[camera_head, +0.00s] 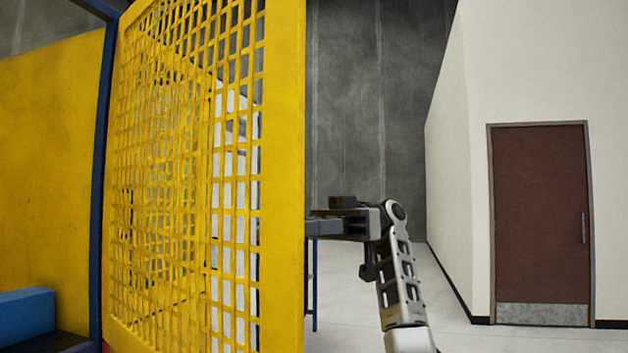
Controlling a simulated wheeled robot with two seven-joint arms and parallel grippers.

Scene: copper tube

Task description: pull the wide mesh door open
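The wide mesh door (285,150) is a yellow frame with a yellow grid. It fills the left middle of the head view and stands at an angle to the dark blue post (102,170) on its left. My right gripper (312,227) is at the door's right edge, at about mid-height in the picture. Its finger ends meet or pass behind that edge, so I cannot tell whether they hold it. My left gripper is not in view.
A yellow panel (45,150) and a blue block (25,312) are at the left. A brown door (541,220) in a white wall stands at the right. Pale floor (450,325) between them is clear. A thin blue leg (315,285) shows beyond the mesh door's edge.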

